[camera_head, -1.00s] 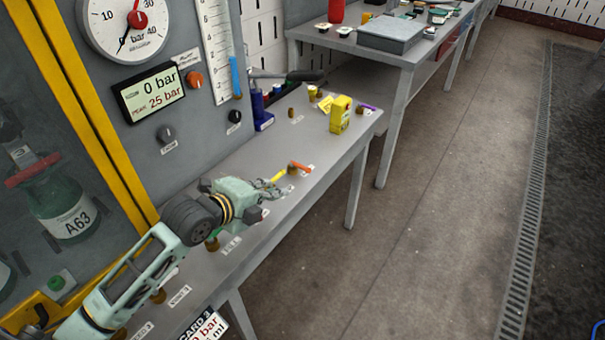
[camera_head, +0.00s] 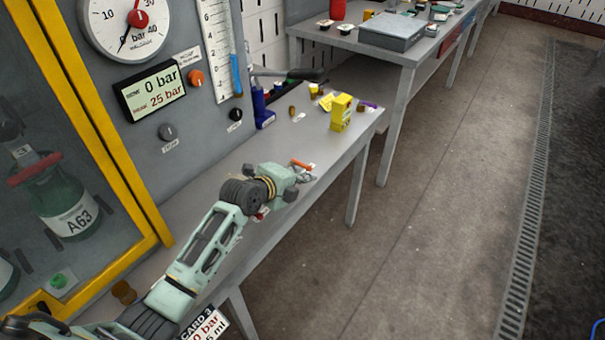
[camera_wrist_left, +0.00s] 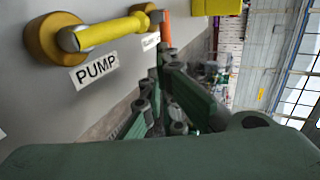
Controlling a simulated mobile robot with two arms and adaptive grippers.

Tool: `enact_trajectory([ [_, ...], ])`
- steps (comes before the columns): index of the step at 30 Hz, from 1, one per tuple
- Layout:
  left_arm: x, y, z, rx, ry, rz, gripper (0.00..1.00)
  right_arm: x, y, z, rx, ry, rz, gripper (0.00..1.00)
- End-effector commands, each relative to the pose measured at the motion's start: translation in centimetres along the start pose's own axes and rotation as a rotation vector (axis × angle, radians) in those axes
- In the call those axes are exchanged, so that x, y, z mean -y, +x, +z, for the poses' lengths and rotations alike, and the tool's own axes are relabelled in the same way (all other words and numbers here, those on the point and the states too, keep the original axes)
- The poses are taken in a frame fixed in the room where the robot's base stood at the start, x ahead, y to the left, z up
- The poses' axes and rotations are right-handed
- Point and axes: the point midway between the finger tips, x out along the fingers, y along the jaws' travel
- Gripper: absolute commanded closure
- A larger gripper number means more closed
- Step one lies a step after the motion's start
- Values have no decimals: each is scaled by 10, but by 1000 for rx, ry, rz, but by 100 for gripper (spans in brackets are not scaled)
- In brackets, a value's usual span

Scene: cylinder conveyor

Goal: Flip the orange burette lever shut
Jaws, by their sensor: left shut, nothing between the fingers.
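The orange lever (camera_head: 301,165) sits low over the grey bench top, just beyond my left gripper (camera_head: 304,177) in the head view. In the left wrist view the orange lever (camera_wrist_left: 166,27) stands just past the fingertips of my left gripper (camera_wrist_left: 163,58), on a brass valve (camera_wrist_left: 148,14). The gripper is shut with nothing in it. Its tips are very close to the lever; I cannot tell whether they touch. The label by the lever is too small to read. My right gripper is not in view.
A yellow lever (camera_wrist_left: 110,33) on a brass valve, labelled PUMP, lies beside the gripper. A yellow box (camera_head: 341,112) stands farther along the bench. The gauge panel (camera_head: 190,125) rises on the left. The floor right of the bench is clear.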

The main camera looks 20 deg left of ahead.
Motion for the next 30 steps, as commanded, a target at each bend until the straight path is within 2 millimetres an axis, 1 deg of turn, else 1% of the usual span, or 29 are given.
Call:
enact_trajectory([
  [3,2,6,0,0,0,0,100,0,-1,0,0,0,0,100],
  [6,3,8,0,0,0,0,100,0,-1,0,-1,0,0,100],
  [17,3,8,0,2,-1,0,100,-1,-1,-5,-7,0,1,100],
  [30,5,11,-3,55,-30,0,100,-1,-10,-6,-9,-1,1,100],
])
